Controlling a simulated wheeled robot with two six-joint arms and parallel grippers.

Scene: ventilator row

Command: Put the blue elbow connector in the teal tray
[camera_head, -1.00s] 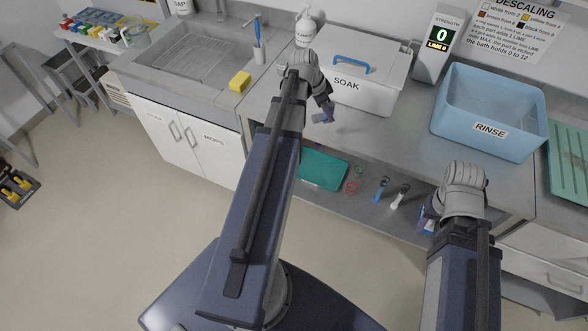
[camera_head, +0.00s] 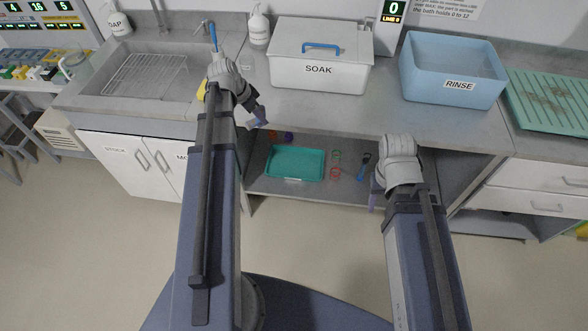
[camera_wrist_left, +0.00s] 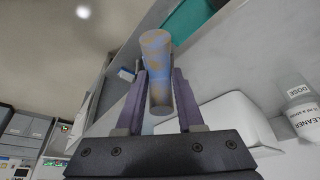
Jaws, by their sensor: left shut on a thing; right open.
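My left gripper (camera_head: 257,119) is shut on a blue tubular piece with tan patches, which fits the blue elbow connector (camera_wrist_left: 158,62). It stands between the two purple fingers (camera_wrist_left: 158,95) in the left wrist view; no bend can be made out. The head view shows the held piece only small, in front of the counter's edge. The teal tray (camera_head: 272,165) lies on the lower shelf, below and to the right of my left gripper, and looks empty. Its teal colour also shows at the top of the left wrist view (camera_wrist_left: 195,18). My right gripper (camera_head: 377,193) is open; its fingers are mostly hidden behind its wrist.
The counter (camera_head: 310,112) overhangs the shelf (camera_head: 265,188). Small red, green and blue parts (camera_head: 336,171) lie right of the tray, with orange and purple ones behind it. The SOAK box (camera_head: 318,75), RINSE tub (camera_head: 452,85) and sink (camera_head: 150,75) are above.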

